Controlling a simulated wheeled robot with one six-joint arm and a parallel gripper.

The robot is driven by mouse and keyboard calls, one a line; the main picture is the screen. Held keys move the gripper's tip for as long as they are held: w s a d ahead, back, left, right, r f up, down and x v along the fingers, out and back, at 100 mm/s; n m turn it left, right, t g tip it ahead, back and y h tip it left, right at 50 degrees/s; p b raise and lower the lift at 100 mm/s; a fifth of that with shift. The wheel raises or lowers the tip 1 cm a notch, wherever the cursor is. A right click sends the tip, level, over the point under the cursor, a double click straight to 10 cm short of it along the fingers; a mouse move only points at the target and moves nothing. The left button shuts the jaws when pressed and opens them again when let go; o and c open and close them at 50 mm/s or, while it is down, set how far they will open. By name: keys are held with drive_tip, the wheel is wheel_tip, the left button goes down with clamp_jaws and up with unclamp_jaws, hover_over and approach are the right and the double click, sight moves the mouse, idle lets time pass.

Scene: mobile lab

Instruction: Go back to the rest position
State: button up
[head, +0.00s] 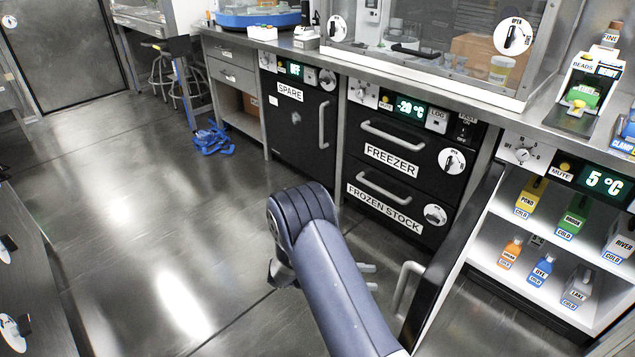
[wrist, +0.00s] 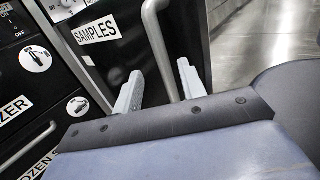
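My gripper (head: 368,277) is at the end of my arm, low in the middle of the head view, left of the open fridge door's handle (head: 403,290). In the wrist view my gripper (wrist: 160,70) has its two fingers apart with nothing held between them. The handle (wrist: 157,45) of the door labelled SAMPLES (wrist: 110,60) runs down between the fingers in that view, with a gap showing on either side. I cannot tell how deep the handle lies between them. My arm hides most of the gripper body in the head view.
The open fridge door (head: 450,260) stands out into the floor beside my arm. The lit fridge (head: 560,245) holds several bottles. Freezer drawers (head: 390,150) and the SPARE door (head: 295,120) are shut. A blue heap (head: 212,138) lies on the floor; the floor at left is clear.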

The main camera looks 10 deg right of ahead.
sight(405, 280)
drive_tip(key=b+x, duration=0.1)
drive_tip(key=x, duration=0.9)
drive_tip(key=shift+b, duration=0.3)
